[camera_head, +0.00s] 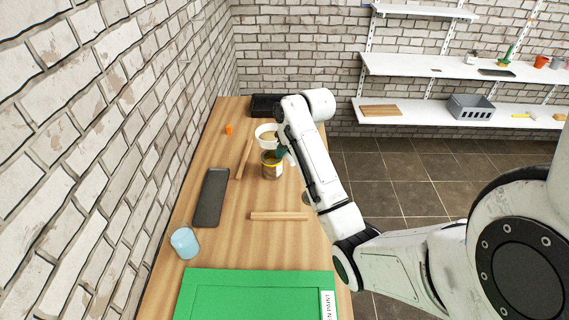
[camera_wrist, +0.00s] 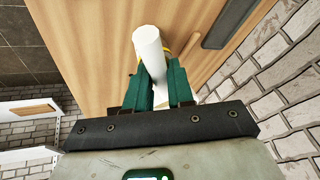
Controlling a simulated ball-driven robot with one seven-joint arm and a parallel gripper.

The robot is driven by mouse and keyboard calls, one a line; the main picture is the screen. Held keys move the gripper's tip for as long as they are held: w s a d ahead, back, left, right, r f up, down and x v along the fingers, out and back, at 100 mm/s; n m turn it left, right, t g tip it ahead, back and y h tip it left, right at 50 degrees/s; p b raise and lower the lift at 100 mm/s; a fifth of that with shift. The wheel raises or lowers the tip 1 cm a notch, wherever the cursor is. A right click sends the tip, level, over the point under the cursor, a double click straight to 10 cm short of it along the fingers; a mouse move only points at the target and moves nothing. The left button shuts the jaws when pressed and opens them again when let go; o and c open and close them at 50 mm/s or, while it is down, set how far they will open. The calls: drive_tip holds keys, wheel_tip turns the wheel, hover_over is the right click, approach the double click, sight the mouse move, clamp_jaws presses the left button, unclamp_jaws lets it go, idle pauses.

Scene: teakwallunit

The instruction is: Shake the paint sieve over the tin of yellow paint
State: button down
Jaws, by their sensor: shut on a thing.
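The paint sieve (camera_head: 265,132) is a white round bowl with a tan inside, in the head view near the far end of the bench. The tin of yellow paint (camera_head: 271,170) stands upright on the bench, with a yellow rim. The sieve appears just above and behind the tin's mouth; its height over it is hard to tell. My gripper (camera_head: 281,152) is beside the tin's top. In the wrist view its teal fingers (camera_wrist: 160,84) are shut on a white cylindrical handle (camera_wrist: 149,42), and a bit of yellow rim shows behind. The sieve's bowl is hidden there.
The wooden bench (camera_head: 233,240) runs along the brick wall. A wooden stick (camera_head: 243,158) lies left of the tin, another (camera_head: 279,216) in front. A dark tray (camera_head: 211,197), blue cup (camera_head: 185,242), green panel (camera_head: 255,295) and black box (camera_head: 265,104) are also on it.

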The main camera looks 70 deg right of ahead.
drive_tip(key=shift+f, duration=0.1)
wheel_tip(320, 180, down, 4)
drive_tip(key=b, duration=0.5)
drive_tip(key=shift+f, duration=0.1)
drive_tip(key=shift+a, duration=0.1)
idle(0.4)
drive_tip(key=p, duration=0.6)
idle(1.7)
